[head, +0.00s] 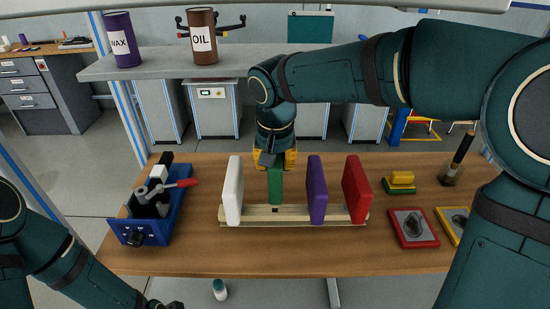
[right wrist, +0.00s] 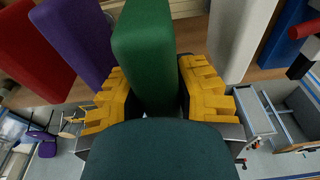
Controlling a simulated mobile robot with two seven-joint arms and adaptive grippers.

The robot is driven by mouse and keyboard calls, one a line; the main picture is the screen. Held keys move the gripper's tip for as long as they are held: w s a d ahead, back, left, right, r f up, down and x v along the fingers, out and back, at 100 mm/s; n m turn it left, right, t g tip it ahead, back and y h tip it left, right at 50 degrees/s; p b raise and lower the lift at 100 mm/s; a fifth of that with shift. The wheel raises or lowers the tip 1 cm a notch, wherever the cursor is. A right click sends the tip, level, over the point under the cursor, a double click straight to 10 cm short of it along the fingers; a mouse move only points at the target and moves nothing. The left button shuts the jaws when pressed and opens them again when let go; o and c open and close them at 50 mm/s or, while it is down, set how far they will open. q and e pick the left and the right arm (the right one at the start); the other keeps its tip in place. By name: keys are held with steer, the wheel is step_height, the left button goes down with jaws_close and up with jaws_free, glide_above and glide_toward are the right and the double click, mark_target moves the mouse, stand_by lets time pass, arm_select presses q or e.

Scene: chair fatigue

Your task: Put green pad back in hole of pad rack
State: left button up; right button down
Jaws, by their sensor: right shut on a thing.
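My right gripper (head: 275,158) is shut on the green pad (head: 275,185), which hangs upright below it over the wooden pad rack (head: 350,219). In the right wrist view, the yellow fingers of the right gripper (right wrist: 155,92) press on both sides of the green pad (right wrist: 145,45). The pad's lower end is just above or at the rack, between the white pad (head: 233,190) and the purple pad (head: 317,190); I cannot tell whether it touches. A small dark hole shows in the rack below it. My left gripper (head: 166,304) barely shows at the bottom edge.
A red pad (head: 356,190) stands at the rack's right end. A blue box with a red-handled device (head: 145,232) is at the left of the table (head: 270,262).

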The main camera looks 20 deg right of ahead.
steer(key=shift+f+b, duration=0.85)
steer(key=shift+f, duration=0.5)
steer(key=shift+s, duration=0.15)
steer(key=shift+p, duration=0.3)
stand_by(0.5)
steer(key=shift+f+b, duration=1.35)
steer(key=shift+f, duration=0.7)
steer(key=c, duration=0.8)
jaws_free()
steer(key=shift+o, duration=0.2)
steer(key=r, duration=0.4)
steer(key=s+r, duration=0.1)
steer(key=r, duration=0.3)
steer(key=s+r, duration=0.1)
steer(key=r, duration=0.3)
steer(key=shift+a, duration=0.35)
